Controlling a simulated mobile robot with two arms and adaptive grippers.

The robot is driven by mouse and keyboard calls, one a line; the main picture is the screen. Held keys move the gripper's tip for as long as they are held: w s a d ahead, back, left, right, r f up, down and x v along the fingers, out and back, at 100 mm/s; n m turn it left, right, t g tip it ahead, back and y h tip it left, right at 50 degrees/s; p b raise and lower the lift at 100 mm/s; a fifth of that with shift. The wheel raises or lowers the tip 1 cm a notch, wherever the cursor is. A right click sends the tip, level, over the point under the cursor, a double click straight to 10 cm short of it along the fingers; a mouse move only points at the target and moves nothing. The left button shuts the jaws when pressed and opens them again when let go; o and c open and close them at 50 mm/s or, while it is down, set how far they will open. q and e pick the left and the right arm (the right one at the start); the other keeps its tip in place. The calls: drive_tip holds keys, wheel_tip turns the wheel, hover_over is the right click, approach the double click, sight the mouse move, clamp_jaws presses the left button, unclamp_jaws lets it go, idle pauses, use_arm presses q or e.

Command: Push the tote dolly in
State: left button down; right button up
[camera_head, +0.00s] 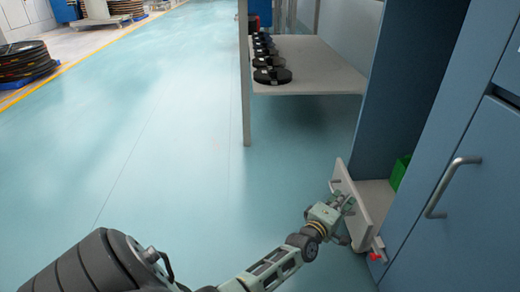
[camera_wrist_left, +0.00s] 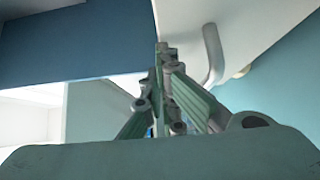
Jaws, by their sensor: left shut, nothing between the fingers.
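The tote dolly (camera_head: 363,220) is a pale grey low platform with an upright end panel, at the right of the head view. Its panel end stands out from a recess between blue cabinet walls. In the left wrist view the panel (camera_wrist_left: 186,22) fills the upper middle, with a curved grey handle (camera_wrist_left: 213,58) on it. My left gripper (camera_head: 345,203) is shut and empty, right at the panel's outer face. Its closed fingers (camera_wrist_left: 164,55) overlap the panel in the wrist view; I cannot tell whether they touch it. My right gripper is not in view.
A green bin (camera_head: 400,171) shows partly inside the recess. A red piece (camera_head: 375,256) sits low by the cabinet edge. A blue cabinet door (camera_head: 457,225) with a bar handle is at the right. A shelf (camera_head: 325,75) with black reels stands behind. Open floor lies left.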

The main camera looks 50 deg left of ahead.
sight(356, 197)
use_arm(q)
drive_tip(key=w+d, duration=0.2)
drive_tip(key=w, duration=0.1)
drive_tip(key=shift+w+d+b, duration=0.15)
drive_tip(key=shift+d+b, duration=0.15)
drive_tip(key=shift+d, duration=0.1)
drive_tip(key=shift+r, duration=0.1)
